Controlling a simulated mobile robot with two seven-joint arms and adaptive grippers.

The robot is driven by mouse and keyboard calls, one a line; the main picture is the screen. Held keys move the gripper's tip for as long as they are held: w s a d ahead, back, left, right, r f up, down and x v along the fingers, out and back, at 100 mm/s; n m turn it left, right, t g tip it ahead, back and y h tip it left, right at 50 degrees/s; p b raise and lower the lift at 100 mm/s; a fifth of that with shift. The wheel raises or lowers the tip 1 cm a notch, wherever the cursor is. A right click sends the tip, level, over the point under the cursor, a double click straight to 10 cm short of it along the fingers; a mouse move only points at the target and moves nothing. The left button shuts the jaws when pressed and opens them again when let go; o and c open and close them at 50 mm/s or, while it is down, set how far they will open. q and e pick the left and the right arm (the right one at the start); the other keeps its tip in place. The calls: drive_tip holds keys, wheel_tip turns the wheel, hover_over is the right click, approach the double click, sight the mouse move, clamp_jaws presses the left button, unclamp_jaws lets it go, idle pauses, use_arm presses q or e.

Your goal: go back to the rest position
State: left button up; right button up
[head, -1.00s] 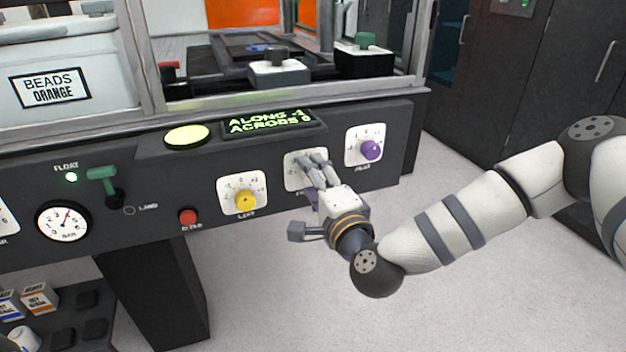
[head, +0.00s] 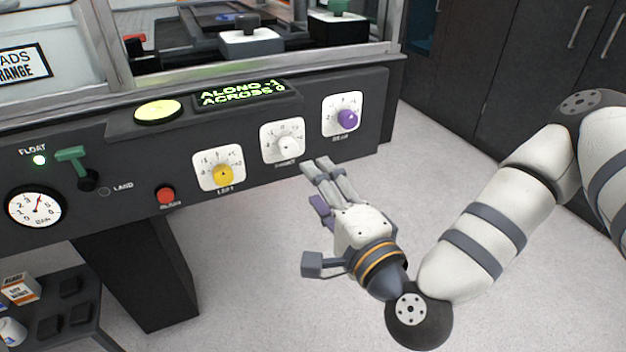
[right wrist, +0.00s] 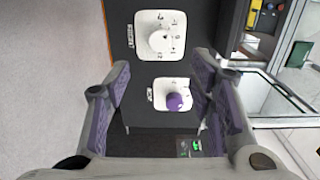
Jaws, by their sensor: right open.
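My right gripper (head: 322,178) is open and empty in the head view, in front of and below the control panel (head: 120,145). It is apart from the panel's knobs. The white knob (head: 286,144) sits on its dial plate up and left of the fingertips, and the purple knob (head: 347,118) is further right on the panel. In the right wrist view the white knob (right wrist: 160,41) and the purple knob (right wrist: 174,101) show beyond the spread fingers (right wrist: 165,110). My left gripper is not in view.
The panel also carries a yellow knob (head: 222,174), a red button (head: 166,195), a green lever (head: 73,160), a gauge (head: 35,206) and a lit display (head: 245,93). A dark shelf (head: 75,310) with small boxes stands lower left. The floor (head: 270,290) below is clear.

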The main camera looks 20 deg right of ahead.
drive_tip(key=s+a+f+n+g+y+p, duration=0.25)
drive_tip(key=s+f+n+g, duration=0.3)
drive_tip(key=s+f, duration=0.4)
drive_tip(key=s+a+f+n+g+y+p, duration=0.1)
drive_tip(key=s+a+f+n+g+p, duration=0.1)
drive_tip(key=s+a+f+n+g, duration=0.5)
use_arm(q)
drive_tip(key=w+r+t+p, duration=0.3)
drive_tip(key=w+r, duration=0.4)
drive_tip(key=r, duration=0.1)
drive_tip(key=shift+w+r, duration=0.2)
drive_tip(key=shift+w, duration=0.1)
use_arm(e)
drive_tip(key=s+d+f+n+g+h, duration=0.1)
drive_tip(key=s+d, duration=0.3)
drive_tip(key=s, duration=0.4)
drive_tip(key=s+d+f+n+g+h, duration=0.1)
drive_tip(key=s+d+g, duration=0.3)
drive_tip(key=s, duration=0.4)
drive_tip(key=s+d+f+n+g+h, duration=0.1)
drive_tip(key=s+d+n+g+h, duration=0.1)
drive_tip(key=s+d, duration=0.4)
drive_tip(key=shift+s+d+f+g, duration=0.2)
drive_tip(key=shift+s+g, duration=0.15)
drive_tip(key=shift+s, duration=0.6)
drive_tip(key=shift+n+h, duration=0.25)
